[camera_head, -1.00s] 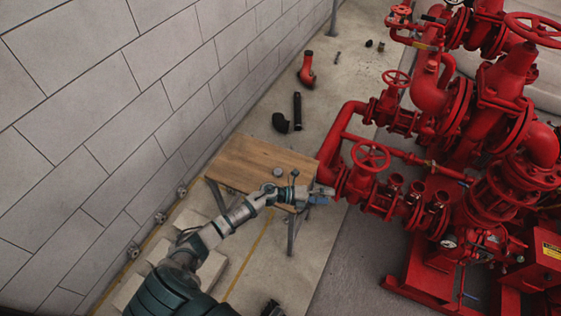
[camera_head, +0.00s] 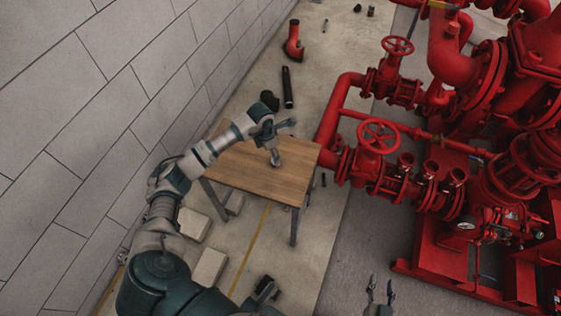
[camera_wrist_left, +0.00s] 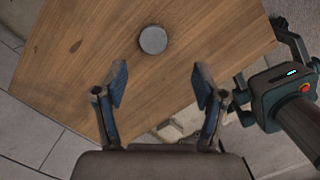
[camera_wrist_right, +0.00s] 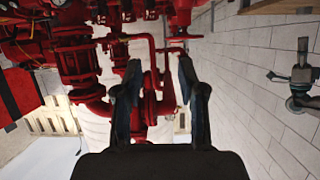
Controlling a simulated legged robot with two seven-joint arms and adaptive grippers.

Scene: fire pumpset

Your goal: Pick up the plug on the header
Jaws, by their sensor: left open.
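The red header (camera_head: 400,185) carries a row of short upright pipe stubs (camera_head: 430,168) right of the wooden table. I cannot make out which part there is the plug. A grey round disc (camera_wrist_left: 153,40) lies on the tabletop, just beyond my left fingertips in the left wrist view. My left gripper (camera_head: 281,140) is over the table, with its fingers apart; they also show in that wrist view (camera_wrist_left: 160,82). My right gripper (camera_head: 381,283) points up from the bottom edge, fingers apart and empty, well below the header; its fingers also show in the right wrist view (camera_wrist_right: 159,70).
The wooden table (camera_head: 240,165) stands left of the header. A handwheel valve (camera_head: 378,135) and more red pipework fill the right. Black pipe pieces (camera_head: 287,88) and a red elbow (camera_head: 293,40) lie on the floor behind. A block wall (camera_head: 80,110) bounds the left.

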